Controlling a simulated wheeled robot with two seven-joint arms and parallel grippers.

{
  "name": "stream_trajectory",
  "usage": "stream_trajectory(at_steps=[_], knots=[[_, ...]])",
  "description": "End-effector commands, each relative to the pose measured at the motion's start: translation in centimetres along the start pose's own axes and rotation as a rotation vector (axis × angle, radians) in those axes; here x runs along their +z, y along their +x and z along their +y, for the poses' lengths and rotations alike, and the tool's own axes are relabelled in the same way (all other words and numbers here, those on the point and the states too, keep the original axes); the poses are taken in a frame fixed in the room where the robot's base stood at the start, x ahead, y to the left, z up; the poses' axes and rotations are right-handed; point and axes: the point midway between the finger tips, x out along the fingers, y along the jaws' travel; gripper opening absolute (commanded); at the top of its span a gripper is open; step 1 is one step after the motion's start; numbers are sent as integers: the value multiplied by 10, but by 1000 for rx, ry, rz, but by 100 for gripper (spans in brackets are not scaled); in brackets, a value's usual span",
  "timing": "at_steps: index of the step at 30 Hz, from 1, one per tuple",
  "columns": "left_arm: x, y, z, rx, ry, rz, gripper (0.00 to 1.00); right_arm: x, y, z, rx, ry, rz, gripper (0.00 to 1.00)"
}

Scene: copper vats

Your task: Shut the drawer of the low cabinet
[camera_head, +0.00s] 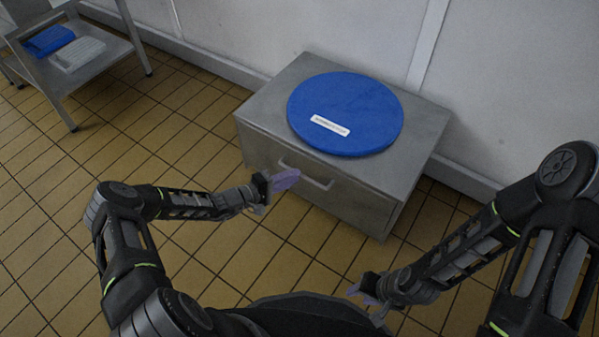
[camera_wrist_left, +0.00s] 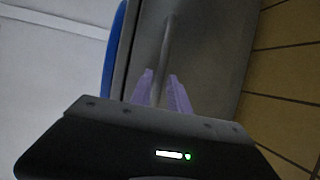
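The low grey metal cabinet (camera_head: 263,106) stands against the wall. Its drawer front (camera_head: 345,200) faces me and has a bar handle (camera_head: 318,181). The drawer looks close to flush with the cabinet; I cannot tell how far out it is. My left gripper (camera_head: 287,180) is at the handle's left part. In the left wrist view the handle (camera_wrist_left: 165,45) runs between the purple fingers of this gripper (camera_wrist_left: 160,88), which are close together around it. My right gripper (camera_head: 367,304) is open and empty, low in front of the cabinet.
A round blue lid with a white label (camera_head: 350,105) lies on the cabinet top. A metal shelf rack (camera_head: 85,75) at the upper left holds a blue tray (camera_head: 48,40) and a white tray (camera_head: 77,54). The tiled floor (camera_head: 130,155) between rack and cabinet is clear.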

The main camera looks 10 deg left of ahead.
Motion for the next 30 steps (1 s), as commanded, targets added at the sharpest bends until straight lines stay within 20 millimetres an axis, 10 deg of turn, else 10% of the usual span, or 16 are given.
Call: stream_trajectory(at_steps=[9, 30], knots=[[0, -37, -1, -3, 0, 0, 22, 3, -10, -6, -3, -4, -8, 36], [21, -31, -6, -44, -10, -55, 22, 3, -10, -6, -3, -4, -8, 36]])
